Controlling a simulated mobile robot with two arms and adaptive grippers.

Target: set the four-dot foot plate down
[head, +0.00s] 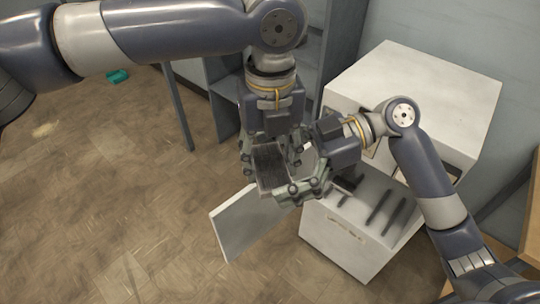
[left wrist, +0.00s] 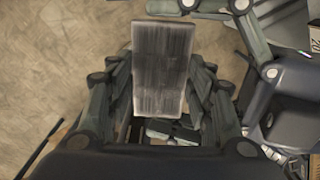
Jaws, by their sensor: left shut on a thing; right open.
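A dark grey, streaked rectangular plate (head: 270,168) is in the jaws of my left gripper (head: 268,160), tilted, above the floor. It also shows in the left wrist view (left wrist: 160,70), between the fingers; no dots can be made out on its visible face. My right gripper (head: 300,183) is open, with its fingers close beside the plate's right and lower edges in the head view. Whether they touch the plate cannot be told.
A white cabinet (head: 420,80) stands at the right, with an open drawer (head: 345,240) holding several dark, long items. A pale panel (head: 247,225) stands out to the drawer's left. A grey shelf unit (head: 222,95) is behind. The wooden-patterned floor (head: 110,210) at left is mostly clear.

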